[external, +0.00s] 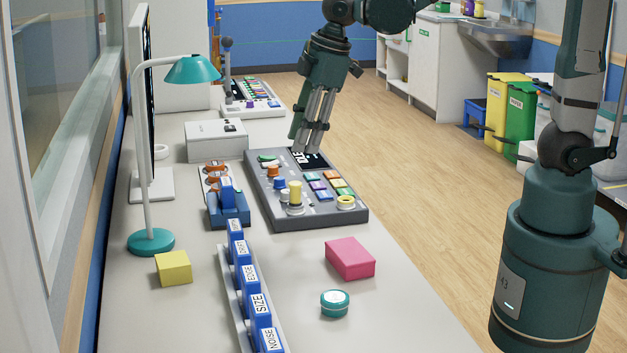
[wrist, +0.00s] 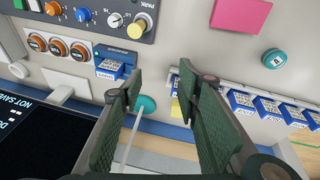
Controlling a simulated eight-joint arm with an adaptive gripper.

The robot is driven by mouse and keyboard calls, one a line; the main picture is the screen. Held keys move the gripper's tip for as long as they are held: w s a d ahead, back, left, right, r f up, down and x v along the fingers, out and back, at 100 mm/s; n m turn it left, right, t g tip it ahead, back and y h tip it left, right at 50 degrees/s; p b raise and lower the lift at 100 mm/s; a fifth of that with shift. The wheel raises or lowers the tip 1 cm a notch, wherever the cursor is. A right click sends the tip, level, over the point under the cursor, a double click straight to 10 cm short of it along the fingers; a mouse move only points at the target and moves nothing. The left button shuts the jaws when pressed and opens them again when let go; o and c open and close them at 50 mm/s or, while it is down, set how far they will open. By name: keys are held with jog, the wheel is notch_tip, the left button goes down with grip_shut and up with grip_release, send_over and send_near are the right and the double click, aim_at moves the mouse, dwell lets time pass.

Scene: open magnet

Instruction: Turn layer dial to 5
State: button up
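A dark grey control panel (external: 325,205) stands on the counter, with an orange knob (external: 272,172), a blue knob (external: 279,184), a yellow knob (external: 295,190) and several coloured buttons. No label reading "layer" is legible, so I cannot tell which dial it is. Beside the panel, a small plate carries three orange-ringed dials, seen at the upper left of the wrist view (wrist: 58,47). My gripper (external: 311,148) points down above the panel's far end, near its black screen. In the wrist view its fingers (wrist: 155,88) are apart with nothing between them.
A blue holder (external: 229,208) and a rack of blue labelled blocks (external: 258,300) stand nearby. A pink block (external: 350,258), a teal round item (external: 335,303) and a yellow block (external: 173,268) lie on the counter. A teal lamp (external: 192,70) and a monitor line the left side.

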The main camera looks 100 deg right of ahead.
jog(key=w+d+f+g+p, duration=0.2)
jog(key=d+f+p, duration=0.15)
jog(key=d, duration=0.95)
jog(key=n+g+y+p, duration=0.1)
jog(key=n+p, duration=0.1)
jog(key=p, duration=0.1)
send_over(279, 178)
jog(key=f, duration=0.7)
jog(key=shift+a+f, duration=0.2)
jog(key=shift+f, duration=0.15)
jog(key=shift+s+d+f, duration=0.1)
jog(key=shift+d+f+b, duration=0.1)
jog(key=shift+f+b, duration=0.6)
jog(key=shift+f, duration=3.2)
jog(key=c, duration=0.9)
